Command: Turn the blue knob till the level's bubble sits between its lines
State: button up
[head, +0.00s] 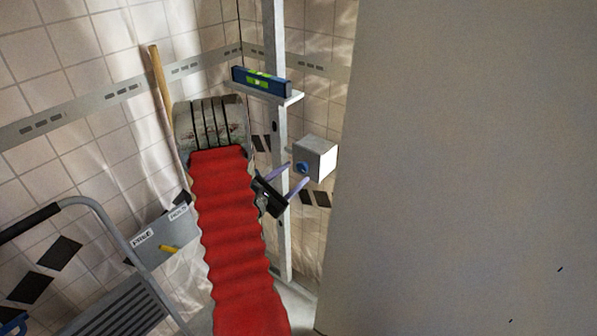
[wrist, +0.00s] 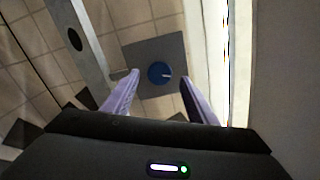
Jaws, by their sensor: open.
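The blue knob (head: 302,167) sits on the front of a grey box (head: 318,156) fixed to an upright metal post. In the wrist view the blue knob (wrist: 159,73) with a pale mark on its right side lies ahead, between the lines of my two fingers. My gripper (head: 289,178) is open, its two lilac fingers apart; it also shows in the wrist view (wrist: 160,92). The fingertips seem short of the knob, with nothing between them. The blue level (head: 261,81) with green vials lies on a bracket on the post. Its bubble is too small to place.
A large plain grey panel (head: 470,160) fills the right, close to the box. A wooden handle (head: 165,110) leans on the tiled wall at left. A step ladder (head: 110,290) stands lower left, near a grey box with a yellow lever (head: 169,248).

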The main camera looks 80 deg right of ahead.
aim_at(301, 169)
jog(key=shift+x, duration=1.6)
jog(key=shift+c, duration=0.7)
jog(key=c, duration=0.9)
